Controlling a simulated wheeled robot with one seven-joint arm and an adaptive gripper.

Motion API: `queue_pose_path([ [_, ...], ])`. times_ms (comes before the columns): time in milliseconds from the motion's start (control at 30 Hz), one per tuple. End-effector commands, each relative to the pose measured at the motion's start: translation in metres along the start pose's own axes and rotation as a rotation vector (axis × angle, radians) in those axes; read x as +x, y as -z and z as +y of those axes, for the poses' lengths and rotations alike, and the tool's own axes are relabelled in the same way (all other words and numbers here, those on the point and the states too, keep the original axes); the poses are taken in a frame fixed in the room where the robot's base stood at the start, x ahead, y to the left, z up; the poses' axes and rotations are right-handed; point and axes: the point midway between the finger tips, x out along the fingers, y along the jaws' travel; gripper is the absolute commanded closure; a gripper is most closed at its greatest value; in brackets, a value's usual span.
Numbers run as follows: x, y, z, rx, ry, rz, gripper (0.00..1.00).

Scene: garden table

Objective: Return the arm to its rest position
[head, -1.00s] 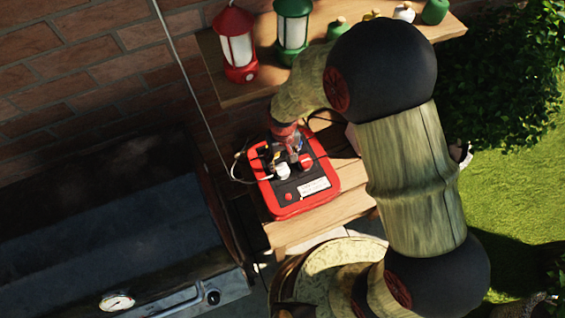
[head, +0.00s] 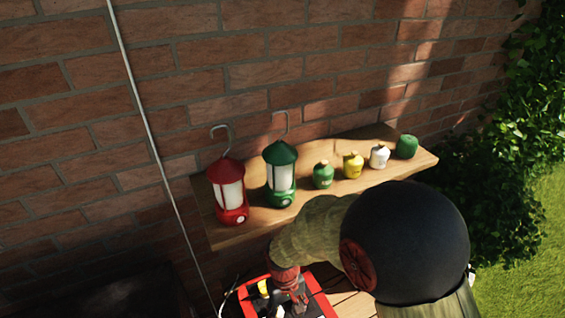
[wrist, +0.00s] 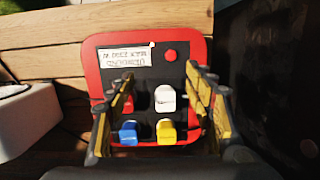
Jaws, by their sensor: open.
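My arm reaches over the wooden table, and my gripper (head: 288,283) is above a red box with a black top (head: 322,303). In the wrist view, my gripper (wrist: 159,72) is open, with its two yellow-and-grey fingers apart over the box (wrist: 199,52). Between and below the fingers are a white plug (wrist: 165,98), a blue plug (wrist: 128,132), a yellow plug (wrist: 166,132) and a red one (wrist: 127,103) partly behind the left finger. Nothing is held. In the head view, the picture's lower edge cuts off the box.
A wooden shelf (head: 222,238) on the brick wall holds a red lantern (head: 229,190), a green lantern (head: 281,175) and several small bottles, close behind my arm. A thin pale cable or pole (head: 150,130) runs down at left. Ivy and grass lie at right.

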Motion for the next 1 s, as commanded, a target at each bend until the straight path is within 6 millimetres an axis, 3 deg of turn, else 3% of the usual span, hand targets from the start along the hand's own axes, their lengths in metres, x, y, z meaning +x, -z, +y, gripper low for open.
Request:
queue_pose_path([
  [300, -0.084, -0.054, 0.037, 0.096, 0.009, 0.095, 0.47],
  [500, -0.128, -0.095, 0.062, 0.179, 0.007, 0.205, 0.47],
  [800, -0.175, -0.152, 0.093, 0.319, -0.025, 0.429, 0.47],
  [1000, -0.201, -0.174, 0.11, 0.4, -0.062, 0.582, 0.47],
])
